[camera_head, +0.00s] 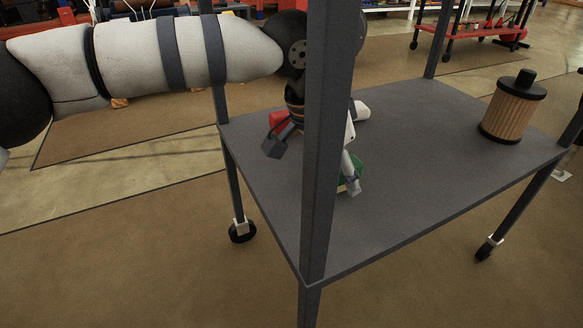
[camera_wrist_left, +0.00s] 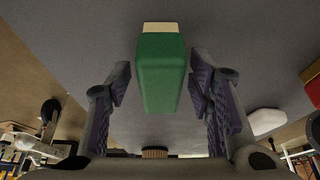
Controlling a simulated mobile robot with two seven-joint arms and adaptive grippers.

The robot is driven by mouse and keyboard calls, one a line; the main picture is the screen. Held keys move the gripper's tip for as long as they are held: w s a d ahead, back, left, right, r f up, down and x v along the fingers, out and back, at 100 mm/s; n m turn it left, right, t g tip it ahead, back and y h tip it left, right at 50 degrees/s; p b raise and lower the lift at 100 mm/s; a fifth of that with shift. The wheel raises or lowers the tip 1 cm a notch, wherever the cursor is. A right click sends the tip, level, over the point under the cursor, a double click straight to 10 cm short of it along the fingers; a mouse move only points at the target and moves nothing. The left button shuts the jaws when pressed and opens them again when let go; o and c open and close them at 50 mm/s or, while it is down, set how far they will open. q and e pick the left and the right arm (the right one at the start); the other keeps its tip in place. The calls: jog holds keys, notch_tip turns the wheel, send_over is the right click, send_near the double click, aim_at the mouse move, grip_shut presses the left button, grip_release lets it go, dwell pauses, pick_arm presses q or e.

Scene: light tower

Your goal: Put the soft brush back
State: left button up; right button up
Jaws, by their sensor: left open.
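A green block with a cream end, which looks like the soft brush (camera_wrist_left: 160,75), lies on the grey shelf of a wheeled cart. In the left wrist view it sits between the two fingers of my left gripper (camera_wrist_left: 160,88), with a gap on each side. The gripper is open and not holding it. In the head view the brush shows only as a green patch (camera_head: 357,167), partly hidden by the gripper. A grey cart post hides the middle of that gripper. My right gripper is not in view.
The cart shelf (camera_head: 400,215) has upright posts, one close in front of my left gripper. A ribbed tan filter (camera_head: 513,107) with black ends stands at the right. A red thing (camera_head: 278,119) and a white thing (camera_head: 361,111) are near the gripper. The shelf's middle is clear.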

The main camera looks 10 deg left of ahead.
pick_arm(q)
jog(key=p+v, duration=0.2)
jog(key=v, duration=0.3)
jog(key=shift+r, duration=0.35)
jog(key=s+a+p, duration=0.5)
jog(key=s+a, duration=0.2)
jog(key=a, duration=0.2)
jog(key=shift+a+f, duration=0.35)
jog(key=shift+f, duration=0.05)
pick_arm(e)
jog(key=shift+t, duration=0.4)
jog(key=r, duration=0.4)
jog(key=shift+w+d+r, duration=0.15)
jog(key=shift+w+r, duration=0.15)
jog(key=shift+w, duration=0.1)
